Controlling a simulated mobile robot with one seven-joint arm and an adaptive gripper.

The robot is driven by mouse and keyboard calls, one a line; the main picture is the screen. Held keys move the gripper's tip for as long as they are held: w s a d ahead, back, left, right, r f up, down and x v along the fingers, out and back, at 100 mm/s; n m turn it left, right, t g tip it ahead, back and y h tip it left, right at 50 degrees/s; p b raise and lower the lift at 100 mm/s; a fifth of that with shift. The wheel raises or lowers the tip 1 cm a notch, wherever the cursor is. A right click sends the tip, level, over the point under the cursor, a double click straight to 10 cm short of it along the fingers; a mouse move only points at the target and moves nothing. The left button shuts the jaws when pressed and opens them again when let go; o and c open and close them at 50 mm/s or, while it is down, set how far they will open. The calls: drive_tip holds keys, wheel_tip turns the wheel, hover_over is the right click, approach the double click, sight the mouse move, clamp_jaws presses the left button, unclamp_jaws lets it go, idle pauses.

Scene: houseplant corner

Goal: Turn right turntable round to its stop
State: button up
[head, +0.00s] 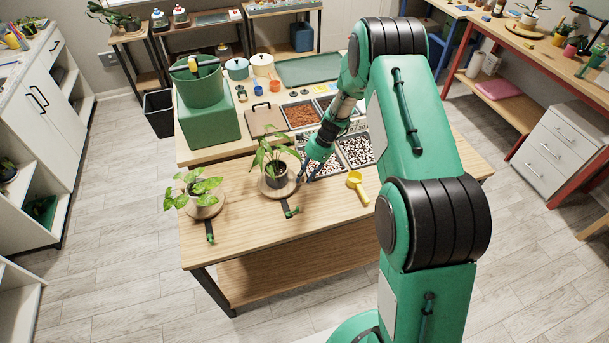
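The right turntable (268,190) is a round wooden disc near the front of the wooden table. A leafy plant in a dark pot (277,172) stands on it. A green-tipped handle (292,212) shows at the front of this turntable. My gripper (303,179) points down just right of the right turntable's plant. Its fingers are small and partly hidden, so I cannot tell whether they are open or touch the turntable.
A green bucket (201,88) stands on a green block (208,125) at the back left. The table's front strip is clear.

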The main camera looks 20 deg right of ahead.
clamp_jaws()
